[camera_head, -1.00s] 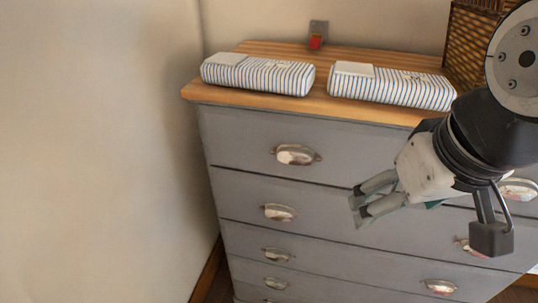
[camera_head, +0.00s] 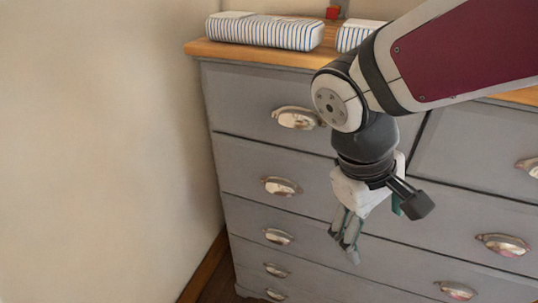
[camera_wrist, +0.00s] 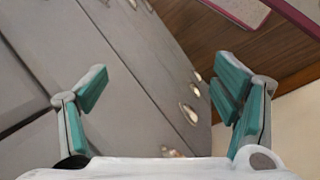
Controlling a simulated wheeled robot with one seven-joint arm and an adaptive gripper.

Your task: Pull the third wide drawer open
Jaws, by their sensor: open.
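A grey chest of drawers (camera_head: 240,165) stands against the wall, with two drawers in its top row and several wide drawers below. The third wide drawer (camera_head: 315,285) is shut, low on the chest; its left cup handle (camera_head: 276,270) shows and its right end is out of frame. My gripper (camera_head: 345,240) is open and empty, pointing down in front of the second wide drawer's level, right of the left handles. It also shows in the wrist view (camera_wrist: 160,85), fingers apart, with several handles between and beyond them; I cannot tell there which is the third's.
Striped fabric bundles (camera_head: 265,30) lie on the wooden top (camera_head: 240,53). A red item (camera_head: 332,12) is behind them. A plain wall (camera_head: 90,150) is close on the left. Wooden floor (camera_wrist: 205,30) shows in the wrist view.

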